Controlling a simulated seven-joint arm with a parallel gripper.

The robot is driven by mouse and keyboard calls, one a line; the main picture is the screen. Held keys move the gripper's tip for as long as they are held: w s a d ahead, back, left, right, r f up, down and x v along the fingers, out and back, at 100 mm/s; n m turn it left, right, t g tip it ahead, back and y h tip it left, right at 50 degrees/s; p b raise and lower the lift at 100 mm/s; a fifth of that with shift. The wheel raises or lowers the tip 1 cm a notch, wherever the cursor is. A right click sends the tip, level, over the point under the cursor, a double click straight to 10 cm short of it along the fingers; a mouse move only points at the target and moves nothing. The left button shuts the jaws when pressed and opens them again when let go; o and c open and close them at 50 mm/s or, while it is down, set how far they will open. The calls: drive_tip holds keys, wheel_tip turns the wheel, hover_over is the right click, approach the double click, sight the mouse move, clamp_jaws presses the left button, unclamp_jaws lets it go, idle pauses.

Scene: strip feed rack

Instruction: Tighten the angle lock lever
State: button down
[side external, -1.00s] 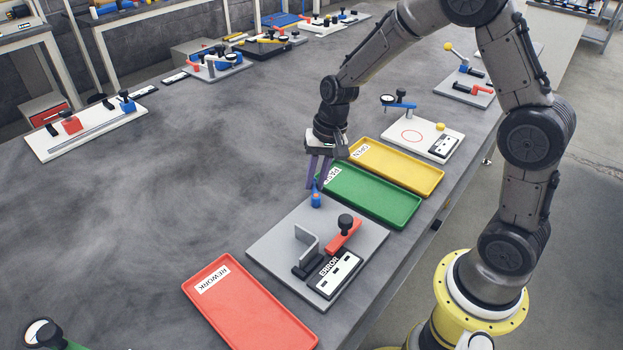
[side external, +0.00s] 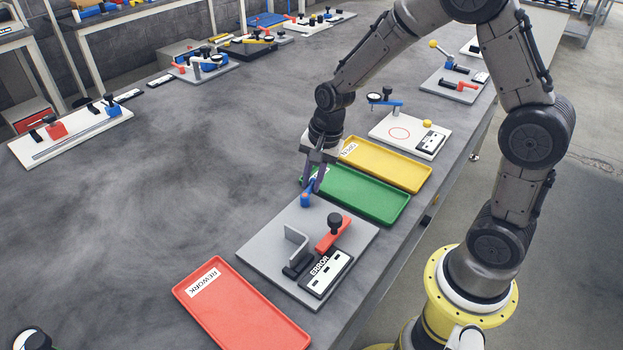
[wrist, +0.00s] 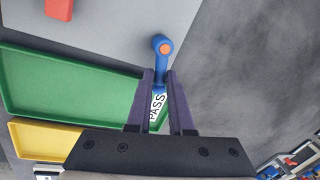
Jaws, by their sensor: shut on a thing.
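The lock lever (wrist: 163,48) is blue with an orange pivot cap. It stands at the far corner of a grey fixture plate (side external: 267,232), and also shows in the side view (side external: 305,201). My gripper (side external: 314,186) reaches down to it from above and behind. In the wrist view its two dark purple fingers (wrist: 161,78) are on either side of the lever's handle end, shut on it. The pivot end sticks out beyond the fingertips. The plate also carries an L-shaped metal bracket (side external: 297,240), a red clamp with a black knob (side external: 334,232) and a panel reading ERROR (side external: 326,273).
A green PASS tray (side external: 365,198) lies beside the plate, close under my gripper, with a yellow tray (side external: 392,168) beyond. A red REWORK tray (side external: 245,307) lies on the near side. The table left of the plate is clear. Other fixtures stand farther back.

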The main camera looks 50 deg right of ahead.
idle(0.3)
drive_tip(key=c, duration=0.8)
unclamp_jaws()
drive_tip(key=shift+r, duration=0.1)
drive_tip(key=s+r, duration=0.1)
drive_tip(key=r, duration=0.8)
drive_tip(key=s+d+r, duration=0.1)
drive_tip(key=r, duration=0.3)
drive_tip(key=shift+s+r, duration=0.25)
drive_tip(key=shift+s, duration=0.05)
drive_tip(key=shift+a, duration=0.1)
